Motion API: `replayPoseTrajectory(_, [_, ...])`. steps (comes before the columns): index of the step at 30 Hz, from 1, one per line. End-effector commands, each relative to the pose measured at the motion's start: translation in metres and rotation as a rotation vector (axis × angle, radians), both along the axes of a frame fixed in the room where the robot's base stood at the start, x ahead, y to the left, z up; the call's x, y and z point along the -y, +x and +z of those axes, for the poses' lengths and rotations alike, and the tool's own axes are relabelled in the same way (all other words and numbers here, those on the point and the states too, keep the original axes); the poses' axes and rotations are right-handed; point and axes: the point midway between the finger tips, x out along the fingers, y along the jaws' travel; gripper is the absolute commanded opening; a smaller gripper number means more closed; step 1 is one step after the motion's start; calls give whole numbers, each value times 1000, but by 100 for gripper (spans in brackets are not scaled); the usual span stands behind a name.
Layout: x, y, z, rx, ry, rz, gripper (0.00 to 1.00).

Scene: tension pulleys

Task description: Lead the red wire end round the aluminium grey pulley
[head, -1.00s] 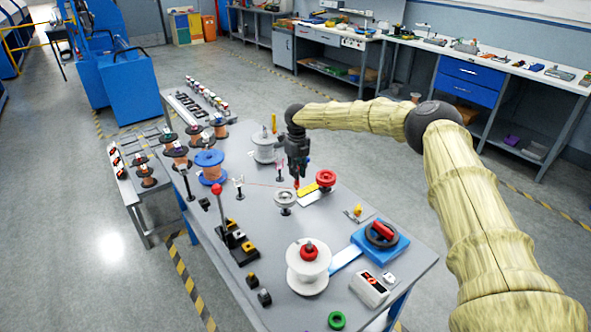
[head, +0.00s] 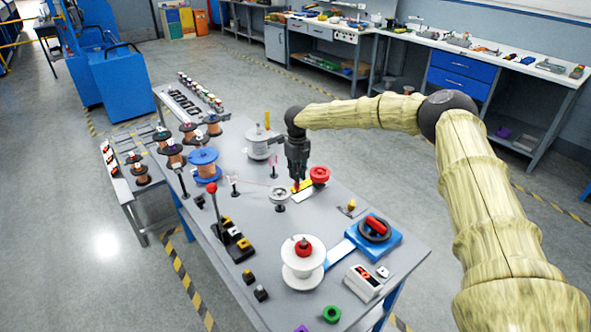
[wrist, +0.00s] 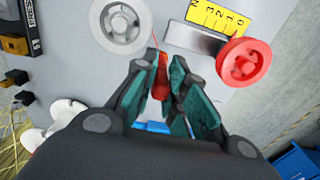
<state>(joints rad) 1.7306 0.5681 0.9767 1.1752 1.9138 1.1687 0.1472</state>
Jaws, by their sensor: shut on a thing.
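The aluminium grey pulley (head: 279,194) stands on a short post on the grey table; it also shows at the upper left of the wrist view (wrist: 122,22). My gripper (head: 297,188) is just right of it, between it and the red pulley (head: 319,175). In the wrist view my gripper (wrist: 160,68) is shut on the red wire end (wrist: 157,78), below and right of the grey pulley. A thin strand runs up from the wire end past that pulley's right side. Whether it touches the rim I cannot tell.
A thin post (head: 234,185) stands left of the grey pulley. A white spool (head: 303,265) and blue crank unit (head: 372,238) stand nearer.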

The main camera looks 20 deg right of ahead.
Motion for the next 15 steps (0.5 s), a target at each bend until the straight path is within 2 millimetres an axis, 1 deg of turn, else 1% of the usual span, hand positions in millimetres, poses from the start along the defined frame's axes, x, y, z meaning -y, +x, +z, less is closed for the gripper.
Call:
replayPoseTrajectory(3, [0, -5, 1, 0, 1, 0, 0])
replayPoseTrajectory(15, [-1, -7, 0, 0, 1, 0, 0])
